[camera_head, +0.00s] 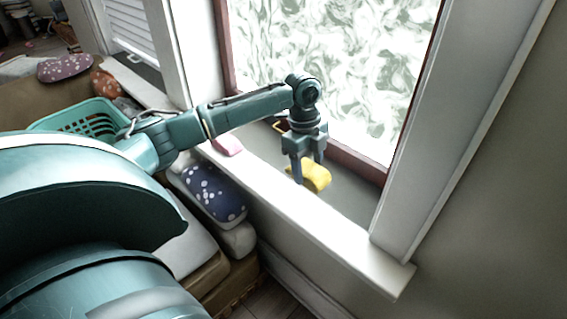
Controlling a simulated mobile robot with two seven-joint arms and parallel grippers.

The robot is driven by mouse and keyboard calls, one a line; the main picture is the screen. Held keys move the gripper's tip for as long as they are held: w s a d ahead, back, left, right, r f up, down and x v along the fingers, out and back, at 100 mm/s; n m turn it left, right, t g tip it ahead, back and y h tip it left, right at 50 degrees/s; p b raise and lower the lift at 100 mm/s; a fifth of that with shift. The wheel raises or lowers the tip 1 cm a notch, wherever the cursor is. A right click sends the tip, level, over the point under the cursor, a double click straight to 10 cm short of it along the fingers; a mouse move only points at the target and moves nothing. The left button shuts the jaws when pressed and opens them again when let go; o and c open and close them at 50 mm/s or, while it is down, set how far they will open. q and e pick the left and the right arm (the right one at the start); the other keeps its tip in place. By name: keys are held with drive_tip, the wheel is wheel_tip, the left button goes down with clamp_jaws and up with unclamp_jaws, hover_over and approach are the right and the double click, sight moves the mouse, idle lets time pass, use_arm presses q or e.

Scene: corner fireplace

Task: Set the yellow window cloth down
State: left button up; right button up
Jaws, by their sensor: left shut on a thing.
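The yellow window cloth (318,178) is a small folded or bunched piece at the window sill (345,200). My left gripper (306,178) points down over the sill, shut on the cloth. The fingers hide part of the cloth's left side. The cloth is at or just above the sill surface; I cannot tell whether it touches. My right gripper is not in view.
A pink item (227,145) lies on the sill left of the gripper. The window frame (350,163) rises behind the sill. The sill's right end looks clear.

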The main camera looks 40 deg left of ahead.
sight(303, 164)
use_arm(q)
wheel_tip(303, 164, down, 9)
drive_tip(key=shift+s+r+b, duration=0.1)
drive_tip(key=shift+r+b, duration=0.05)
drive_tip(key=shift+b, duration=0.25)
drive_tip(key=o, duration=1)
drive_tip(key=r, duration=0.4)
drive_tip(key=a+r+p, duration=0.1)
drive_tip(key=r, duration=0.3)
drive_tip(key=a+r, duration=0.1)
drive_tip(key=r, duration=0.3)
